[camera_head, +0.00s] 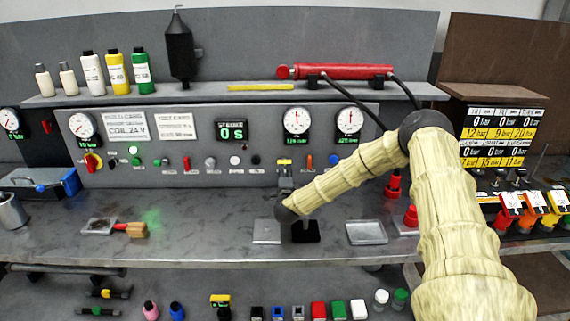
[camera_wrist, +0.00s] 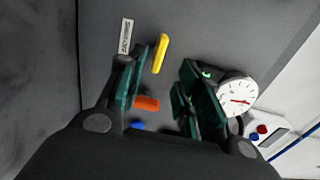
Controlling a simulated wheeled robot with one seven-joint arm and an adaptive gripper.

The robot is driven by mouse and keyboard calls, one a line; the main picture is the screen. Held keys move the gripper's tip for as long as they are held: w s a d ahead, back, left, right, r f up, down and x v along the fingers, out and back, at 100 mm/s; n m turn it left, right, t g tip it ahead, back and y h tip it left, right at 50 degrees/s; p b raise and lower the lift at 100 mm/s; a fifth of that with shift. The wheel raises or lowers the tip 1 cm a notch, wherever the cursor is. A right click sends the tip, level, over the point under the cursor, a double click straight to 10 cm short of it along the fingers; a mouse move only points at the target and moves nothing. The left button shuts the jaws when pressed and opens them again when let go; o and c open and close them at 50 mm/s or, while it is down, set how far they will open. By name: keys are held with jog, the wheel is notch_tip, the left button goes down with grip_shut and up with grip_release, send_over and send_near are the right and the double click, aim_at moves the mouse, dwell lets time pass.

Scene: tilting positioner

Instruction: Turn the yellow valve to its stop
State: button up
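The yellow valve (camera_wrist: 161,53) shows in the wrist view as a slim handle on the grey panel, its length running up and down the picture with a slight tilt. My gripper (camera_wrist: 164,78) is open, one dark green finger on either side. The handle lies between and beyond the fingertips, with no clear contact. In the head view my gripper (camera_head: 285,176) reaches to the panel below the two right-hand gauges. A small yellow patch (camera_head: 285,161) shows at its end; my arm hides much of that spot.
An orange handle (camera_wrist: 146,103) and a blue one (camera_wrist: 138,126) sit near the yellow one. A white gauge (camera_wrist: 237,97) is close to the right finger. A grey plate (camera_head: 267,232), a black block (camera_head: 306,232) and a tray (camera_head: 366,233) are on the bench below.

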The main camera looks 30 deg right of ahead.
aim_at(284, 161)
jog(key=p+x, duration=0.3)
jog(key=x, duration=0.6)
jog(key=shift+d+f, duration=0.1)
jog(key=shift+f, duration=0.05)
grip_shut()
